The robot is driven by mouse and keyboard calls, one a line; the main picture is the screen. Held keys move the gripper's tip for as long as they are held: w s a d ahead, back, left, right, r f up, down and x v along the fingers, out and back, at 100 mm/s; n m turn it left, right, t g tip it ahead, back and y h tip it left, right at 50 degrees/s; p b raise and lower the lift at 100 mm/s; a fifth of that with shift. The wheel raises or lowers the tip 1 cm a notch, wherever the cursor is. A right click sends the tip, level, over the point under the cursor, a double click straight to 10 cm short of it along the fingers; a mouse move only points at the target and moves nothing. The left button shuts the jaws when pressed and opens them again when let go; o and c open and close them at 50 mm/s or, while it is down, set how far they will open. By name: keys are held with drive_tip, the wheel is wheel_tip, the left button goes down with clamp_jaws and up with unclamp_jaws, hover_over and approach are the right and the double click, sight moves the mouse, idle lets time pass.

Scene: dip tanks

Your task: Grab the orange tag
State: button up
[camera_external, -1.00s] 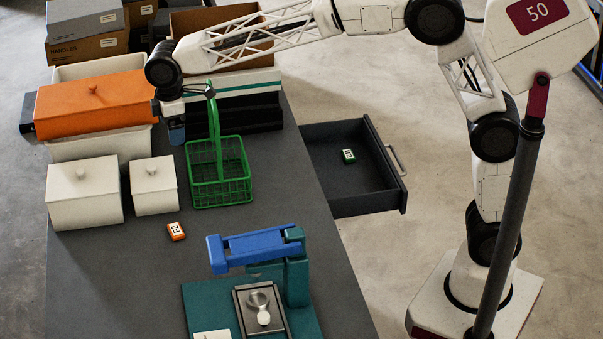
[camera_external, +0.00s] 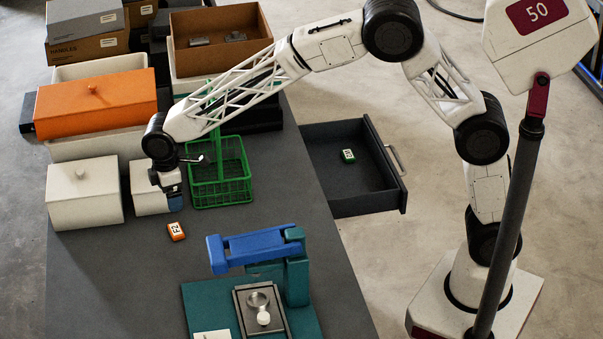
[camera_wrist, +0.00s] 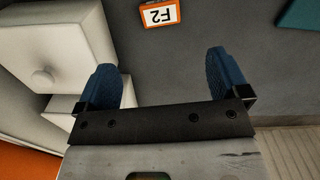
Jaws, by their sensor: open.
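The orange tag (camera_external: 176,231) lies flat on the dark bench top, in front of the small white lidded tank. It has a white face marked F2. It also shows in the wrist view (camera_wrist: 161,13) at the top edge, upside down and partly cut off. My gripper (camera_external: 175,203) is above the bench, behind the tag and beside the small white tank. In the wrist view its two blue fingers (camera_wrist: 172,80) are spread apart with nothing between them. The tag lies beyond the fingertips, not between them.
The small white tank (camera_external: 147,201) and large white tank (camera_external: 84,192) stand left of my gripper. A green wire basket (camera_external: 221,190) is close on its right. A blue-and-teal press (camera_external: 254,247) stands in front. A green tag (camera_external: 348,156) lies in the open drawer (camera_external: 330,198). Bench around the orange tag is clear.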

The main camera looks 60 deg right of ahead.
hover_over(176, 229)
wheel_tip(176, 229, down, 4)
drive_tip(key=shift+f, duration=0.1)
drive_tip(key=shift+f, duration=1.25)
drive_tip(key=shift+f, duration=0.1)
drive_tip(key=shift+f, duration=2.5)
drive_tip(key=shift+c, duration=0.2)
drive_tip(key=c, duration=1)
